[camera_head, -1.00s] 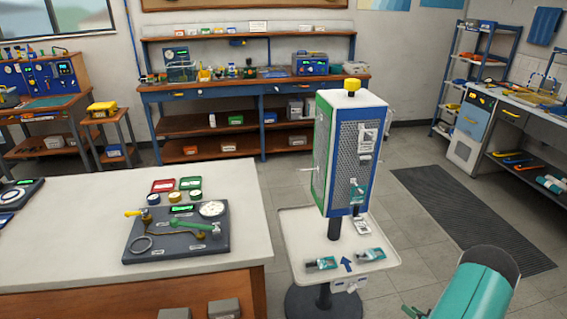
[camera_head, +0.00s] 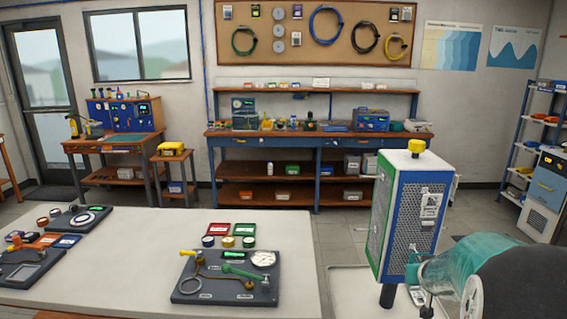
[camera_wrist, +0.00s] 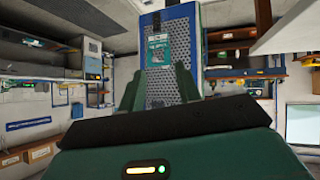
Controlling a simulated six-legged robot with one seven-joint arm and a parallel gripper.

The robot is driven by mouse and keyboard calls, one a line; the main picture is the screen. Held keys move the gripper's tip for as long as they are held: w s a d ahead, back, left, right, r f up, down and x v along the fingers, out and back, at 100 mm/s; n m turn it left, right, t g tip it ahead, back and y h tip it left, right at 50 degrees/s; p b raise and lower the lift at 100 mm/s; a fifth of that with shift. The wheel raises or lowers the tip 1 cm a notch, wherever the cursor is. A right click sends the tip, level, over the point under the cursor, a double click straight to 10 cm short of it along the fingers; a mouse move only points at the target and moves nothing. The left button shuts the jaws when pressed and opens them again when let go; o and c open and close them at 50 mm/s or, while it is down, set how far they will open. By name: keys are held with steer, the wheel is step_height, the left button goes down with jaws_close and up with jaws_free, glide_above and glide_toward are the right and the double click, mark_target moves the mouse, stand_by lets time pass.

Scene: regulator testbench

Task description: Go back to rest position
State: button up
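My gripper shows in the wrist view (camera_wrist: 159,82) as two dark green fingers standing apart, with the perforated panel visible between them. Nothing is seen held there. In the head view my teal and dark arm fills the lower right corner, and its fingers cannot be made out clearly. The mesh-sided cabinet (camera_head: 408,215), white and blue with a green edge and a yellow knob on top, stands just beyond the arm. In the wrist view its perforated panel (camera_wrist: 180,45) carries a teal card (camera_wrist: 158,47). The arm hides part of the cabinet's lower right.
A white-topped table (camera_head: 130,230) at front left holds a regulator board (camera_head: 225,285) with a gauge and green handle. A pale tray (camera_head: 350,285) lies beneath the cabinet. A blue workbench (camera_head: 275,140) lines the back wall. A blue shelf (camera_head: 530,130) stands right.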

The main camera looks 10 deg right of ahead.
steer(key=s+a+r+n+g+y, duration=0.1)
steer(key=s+a+r, duration=0.25)
steer(key=a, duration=0.55)
steer(key=s+a+r+n+y, duration=0.1)
steer(key=s+a+r, duration=0.2)
steer(key=s+a, duration=0.35)
steer(key=s+a+r+g+y, duration=0.1)
steer(key=s+a+r+y, duration=0.15)
steer(key=a, duration=0.85)
steer(key=s+a+n+g+y, duration=0.1)
steer(key=s+a+n, duration=0.1)
steer(key=s+a, duration=0.5)
steer(key=shift+s+a, duration=0.15)
steer(key=shift+s, duration=0.55)
